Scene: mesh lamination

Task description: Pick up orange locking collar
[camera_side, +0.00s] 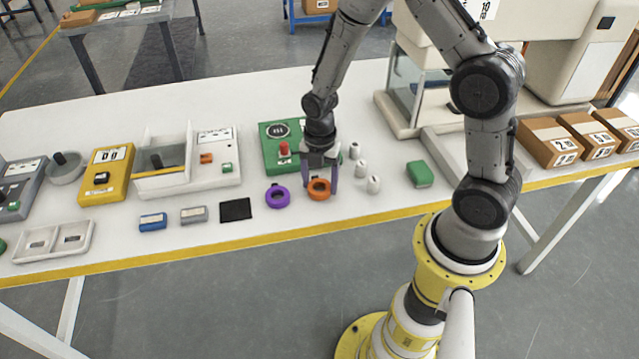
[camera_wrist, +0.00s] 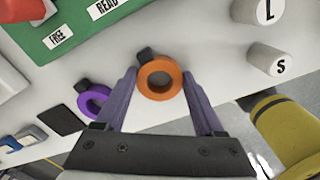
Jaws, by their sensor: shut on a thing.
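The orange locking collar (camera_side: 319,189) is a ring with a dark block on its side, near the front of the white table. In the wrist view the collar (camera_wrist: 160,79) sits between the two purple fingers of my gripper (camera_wrist: 160,80), its dark block pointing up and left. In the side view my gripper (camera_side: 320,188) points down with its fingers on either side of the collar, shut on it. I cannot tell whether the collar is clear of the table. A similar purple collar (camera_side: 277,196) lies just left of it, also in the wrist view (camera_wrist: 93,101).
A green panel (camera_side: 275,155) with a red knob stands close behind. Several white weights (camera_side: 374,184) stand to the right, with a green block (camera_side: 419,174) beyond. A black pad (camera_side: 235,210) lies left of the purple collar. The table's yellow front edge (camera_side: 310,231) is near.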

